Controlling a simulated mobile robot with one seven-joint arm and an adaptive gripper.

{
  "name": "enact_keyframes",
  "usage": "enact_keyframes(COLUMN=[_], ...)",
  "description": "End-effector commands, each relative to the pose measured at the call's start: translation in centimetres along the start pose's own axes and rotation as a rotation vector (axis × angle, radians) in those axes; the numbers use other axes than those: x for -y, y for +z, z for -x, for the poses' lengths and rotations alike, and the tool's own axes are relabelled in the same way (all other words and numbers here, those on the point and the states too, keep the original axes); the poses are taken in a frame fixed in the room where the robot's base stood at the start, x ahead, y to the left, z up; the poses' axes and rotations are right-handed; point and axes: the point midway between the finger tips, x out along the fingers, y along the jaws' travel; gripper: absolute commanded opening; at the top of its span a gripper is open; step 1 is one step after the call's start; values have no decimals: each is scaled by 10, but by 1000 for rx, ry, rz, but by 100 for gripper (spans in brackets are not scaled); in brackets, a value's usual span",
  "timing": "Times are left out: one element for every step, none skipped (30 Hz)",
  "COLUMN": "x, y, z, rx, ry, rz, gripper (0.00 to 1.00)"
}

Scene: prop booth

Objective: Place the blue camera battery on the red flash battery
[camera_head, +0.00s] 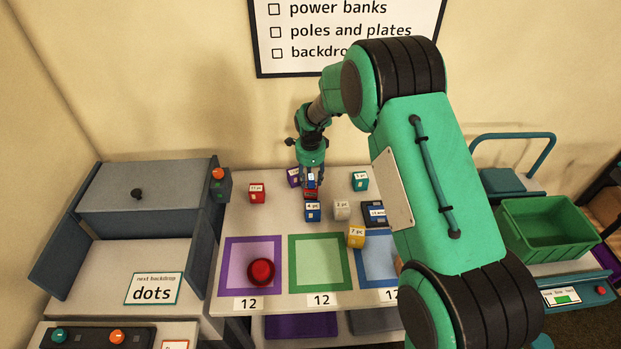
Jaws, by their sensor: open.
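My gripper (311,183) points down over the back middle of the table, with its jaws open. A small blue block with a white label (311,179), which looks like the blue camera battery, is between its fingers. Directly below it is a red block (311,194), which looks like the red flash battery. The blue block appears to rest on the red one; the fingers partly hide both, so I cannot tell for certain that they touch. Another blue block (313,213), labelled "4 pc", stands just in front of them.
A purple block (293,177) is close by at the left, a red block (257,193) farther left. White (342,210), yellow (356,236), teal (360,181) and dark blue (375,214) blocks stand to the right. A red dome (261,271) is on the purple square. The green square (320,263) is clear.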

Motion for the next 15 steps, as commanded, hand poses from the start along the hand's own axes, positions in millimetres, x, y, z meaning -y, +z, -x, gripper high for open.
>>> enact_keyframes(x=[0, 1, 1, 1, 1, 1, 1, 1, 1, 1, 1, 1, 2, 2, 1], y=[0, 0, 0, 0, 0, 0, 0, 0, 0, 0, 0, 0, 0, 0, 0], z=[2, 4, 6, 8, 10, 14, 17, 20, 25, 29, 34, 40, 45, 50, 57], rx=[0, 0, 0, 0, 0, 0, 0, 0, 0, 0, 0, 0, 0, 1, 0], ry=[-1, -1, -1, -2, -2, -3, -3, -3, -2, -2, -2, -2, -3, -3, -3], rz=[0, 0, 0, 0, 0, 0, 0, 0, 0, 0, 0, 0, 0, 0, 0], gripper=[42, 42, 42, 42, 42, 42, 42, 42, 42, 42, 42, 42, 42, 42, 42])
